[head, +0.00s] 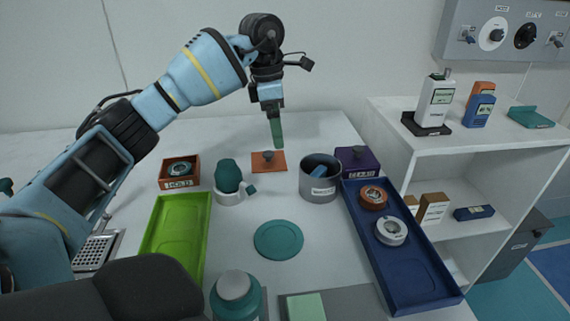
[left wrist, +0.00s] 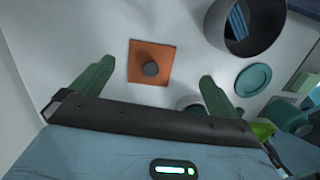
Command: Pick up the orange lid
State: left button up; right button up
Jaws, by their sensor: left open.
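The orange lid (head: 261,166) is a flat square with a dark round knob, lying on the white table near the back wall. In the left wrist view the lid (left wrist: 135,72) lies between and beyond the two green fingers. My left gripper (head: 277,145) points down just above the lid, and a gap to it seems to remain. In the left wrist view my left gripper (left wrist: 152,87) has its fingers wide apart with nothing between them. My right gripper is not in view.
A grey cylindrical pot (head: 320,186) stands close right of the lid, beside a purple box (head: 372,158). A white cup (head: 229,198) holding a teal object stands in front left. An orange-brown box (head: 165,182), green tray (head: 200,225), teal disc (head: 279,251) and blue tray (head: 437,298) are around.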

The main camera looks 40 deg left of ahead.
aim_at(267, 153)
pick_arm(q)
jog(key=shift+s+a+g+y, duration=0.4)
jog(key=shift+s+a+y, duration=0.15)
jog(key=shift+a, duration=0.25)
jog(key=shift+a+n, duration=0.1)
jog(key=shift+n, duration=0.2)
jog(key=shift+s+a+f+b, duration=0.1)
jog(key=shift+f+b, duration=0.2)
jog(key=shift+f, duration=1.7)
jog(key=shift+a+f+b, duration=0.1)
jog(key=shift+f+b, duration=0.2)
jog(key=shift+f, duration=1.65)
jog(key=c, duration=1)
notch_tip(267, 153, up, 10)
jog(key=shift+r+p, duration=0.1)
jog(key=shift+p, duration=0.95)
